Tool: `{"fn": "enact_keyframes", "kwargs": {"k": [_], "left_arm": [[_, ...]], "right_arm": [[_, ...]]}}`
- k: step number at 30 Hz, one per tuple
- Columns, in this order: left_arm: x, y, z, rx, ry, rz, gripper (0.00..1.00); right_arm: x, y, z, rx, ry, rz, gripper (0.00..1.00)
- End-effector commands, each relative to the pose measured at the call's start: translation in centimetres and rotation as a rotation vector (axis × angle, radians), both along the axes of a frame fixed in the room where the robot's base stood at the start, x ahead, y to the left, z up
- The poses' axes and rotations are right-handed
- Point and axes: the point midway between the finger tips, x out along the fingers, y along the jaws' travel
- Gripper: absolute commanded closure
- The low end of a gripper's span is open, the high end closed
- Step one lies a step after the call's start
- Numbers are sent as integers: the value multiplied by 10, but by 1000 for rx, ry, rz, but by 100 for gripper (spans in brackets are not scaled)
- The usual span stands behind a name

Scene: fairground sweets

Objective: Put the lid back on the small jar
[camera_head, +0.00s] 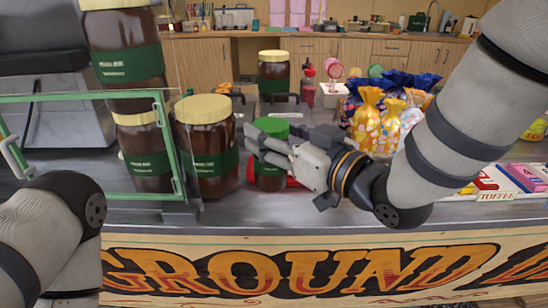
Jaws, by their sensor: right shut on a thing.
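The small dark jar (270,183) with a green label stands on the counter, right of a larger jar. A green lid (272,124) shows directly above it. My right gripper (258,144) comes in from the right, its fingers in front of the jar's upper part and the lid's lower edge. It is shut, seemingly on the green lid. The fingers hide the jar's mouth, so I cannot tell whether the lid touches the rim. My left arm shows at the lower left, but its gripper is out of view.
Large jars with cream lids (207,150) stand close on the left, beside a green-framed case (165,140). Another jar (274,76) stands behind. Wrapped sweet bags (369,120) and a toffee tray (496,196) are at right. Something red lies behind the small jar.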

Motion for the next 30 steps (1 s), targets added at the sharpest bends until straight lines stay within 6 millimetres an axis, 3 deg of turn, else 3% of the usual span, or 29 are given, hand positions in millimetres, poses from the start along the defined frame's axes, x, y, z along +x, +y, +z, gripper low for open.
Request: {"fn": "enact_keyframes", "kwargs": {"k": [1,3,16,24,30], "left_arm": [[-6,0,-6,0,23,0,87],[-9,0,-8,0,31,0,87],[-9,0,-9,0,33,0,87],[-19,0,-19,0,68,-1,87],[-19,0,-19,0,66,-1,87]], "right_arm": [[8,0,-15,1,8,-1,100],[15,0,-21,3,4,0,100],[21,0,-21,3,-7,0,100],[28,0,-61,2,1,0,100],[28,0,-60,3,-8,-1,100]]}}
